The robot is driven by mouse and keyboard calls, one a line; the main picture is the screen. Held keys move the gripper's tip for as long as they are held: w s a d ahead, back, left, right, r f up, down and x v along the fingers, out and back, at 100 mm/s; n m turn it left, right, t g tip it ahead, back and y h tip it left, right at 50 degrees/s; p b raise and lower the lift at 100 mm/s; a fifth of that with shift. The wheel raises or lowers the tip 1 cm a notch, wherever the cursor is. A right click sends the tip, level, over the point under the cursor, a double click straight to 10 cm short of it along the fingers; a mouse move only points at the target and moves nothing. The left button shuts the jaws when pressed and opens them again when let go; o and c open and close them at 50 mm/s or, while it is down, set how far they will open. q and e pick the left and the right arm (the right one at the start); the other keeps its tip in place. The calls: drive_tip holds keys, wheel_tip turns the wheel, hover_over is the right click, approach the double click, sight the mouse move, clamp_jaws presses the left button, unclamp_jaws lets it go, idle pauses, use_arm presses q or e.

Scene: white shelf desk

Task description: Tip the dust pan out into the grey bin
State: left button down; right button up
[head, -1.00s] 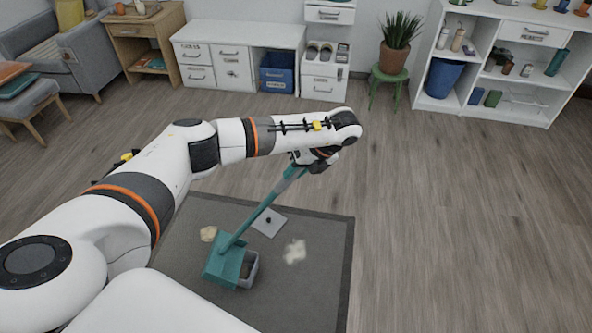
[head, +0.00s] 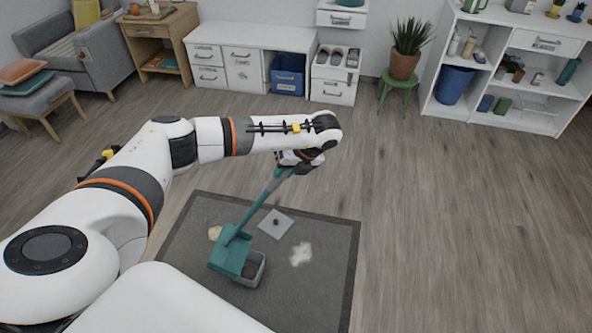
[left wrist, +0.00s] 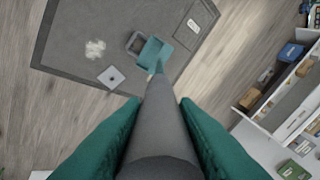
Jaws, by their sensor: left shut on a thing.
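The teal dust pan (head: 230,256) hangs from its long handle, low over the dark mat. My left gripper (head: 297,168) is shut on the upper, grey part of the handle, which also runs through the left wrist view (left wrist: 160,125). The grey bin (head: 262,268) stands on the mat with the pan at its left edge, partly over it. In the left wrist view the pan (left wrist: 157,54) covers part of the bin (left wrist: 131,40). I cannot tell whether they touch, or what the pan holds. My right gripper is not in view.
A square grey lid with a dark knob (head: 276,223) lies behind the bin on the mat (head: 330,285). A pale pile (head: 301,254) lies to the bin's right, a tan lump (head: 215,233) behind the pan. Open floor lies right; white cabinets (head: 225,62) stand at the back.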

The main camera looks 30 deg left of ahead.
use_arm(q)
drive_tip(key=s+a+r+h, duration=0.1)
drive_tip(key=s+a+r, duration=0.1)
drive_tip(key=a, duration=0.8)
drive_tip(key=s+a+r+t+h+p, duration=0.1)
drive_tip(key=s+a, duration=0.4)
drive_tip(key=a, duration=0.5)
drive_tip(key=s+a+r+t+h, duration=0.1)
drive_tip(key=s+a+r+h, duration=0.2)
drive_tip(key=a, duration=0.7)
wheel_tip(320, 180, up, 2)
drive_tip(key=shift+s+r, duration=0.2)
drive_tip(key=shift+s, duration=0.05)
